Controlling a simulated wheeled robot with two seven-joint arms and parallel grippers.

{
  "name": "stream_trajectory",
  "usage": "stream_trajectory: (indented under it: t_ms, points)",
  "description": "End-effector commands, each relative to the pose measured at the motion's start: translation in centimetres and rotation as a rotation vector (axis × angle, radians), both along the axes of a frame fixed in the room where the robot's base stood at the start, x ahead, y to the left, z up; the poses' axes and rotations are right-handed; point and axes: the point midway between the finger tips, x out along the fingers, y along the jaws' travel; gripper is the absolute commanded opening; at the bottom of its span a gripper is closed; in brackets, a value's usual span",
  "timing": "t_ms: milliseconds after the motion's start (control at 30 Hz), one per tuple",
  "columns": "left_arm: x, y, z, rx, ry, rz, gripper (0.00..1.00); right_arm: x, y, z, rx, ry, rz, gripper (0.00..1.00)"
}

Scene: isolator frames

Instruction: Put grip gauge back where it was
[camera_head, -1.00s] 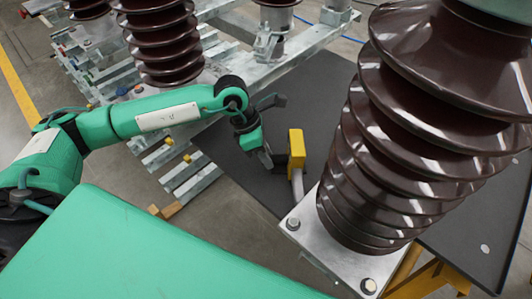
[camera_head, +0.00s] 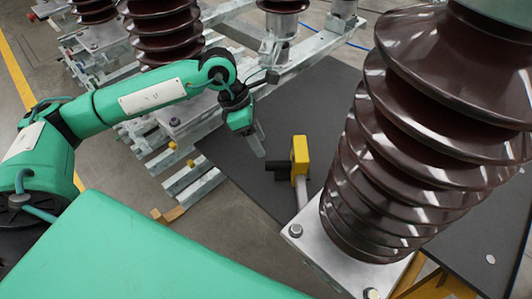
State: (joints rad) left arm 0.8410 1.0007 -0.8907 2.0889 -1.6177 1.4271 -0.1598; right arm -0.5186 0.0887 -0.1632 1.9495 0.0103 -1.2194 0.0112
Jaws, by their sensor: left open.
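The grip gauge (camera_head: 299,155) is a yellow block on a grey handle. It appears upright on the dark tabletop (camera_head: 325,90), just left of the big brown insulator. The foot of its handle meets the edge of the insulator's metal base plate in the picture, so I cannot tell exactly what it rests on. My left gripper (camera_head: 258,142) is open and empty, to the left of the gauge and apart from it, with its fingers pointing down. My right gripper is not in view.
The large ribbed insulator (camera_head: 400,150) on a bolted metal plate (camera_head: 320,245) stands close on the right of the gauge. Galvanised rails (camera_head: 300,62) and more insulators (camera_head: 165,30) stand behind. The dark tabletop behind the gauge is clear.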

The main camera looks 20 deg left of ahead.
Motion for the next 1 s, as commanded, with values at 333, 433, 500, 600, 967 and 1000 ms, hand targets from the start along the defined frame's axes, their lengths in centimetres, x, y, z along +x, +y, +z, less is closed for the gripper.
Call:
stream_trajectory:
  t_ms: [333,433,500,600,967,1000]
  points:
    - [0.0,1.8,3.7,0.0,-0.001,0.0,0.47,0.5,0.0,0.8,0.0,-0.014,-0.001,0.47]
    - [0.0,1.8,3.9,0.001,0.0,0.0,0.47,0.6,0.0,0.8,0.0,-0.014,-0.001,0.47]
    - [0.0,1.8,3.9,0.001,0.0,0.0,0.47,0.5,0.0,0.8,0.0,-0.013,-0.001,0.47]
    - [0.0,1.8,3.9,0.0,0.0,0.0,0.47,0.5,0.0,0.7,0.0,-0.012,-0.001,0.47]
    - [0.0,1.8,3.8,0.0,0.0,0.0,0.47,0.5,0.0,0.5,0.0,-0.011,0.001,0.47]
    - [0.0,1.8,3.8,0.0,0.001,0.0,0.47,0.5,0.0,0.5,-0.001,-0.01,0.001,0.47]
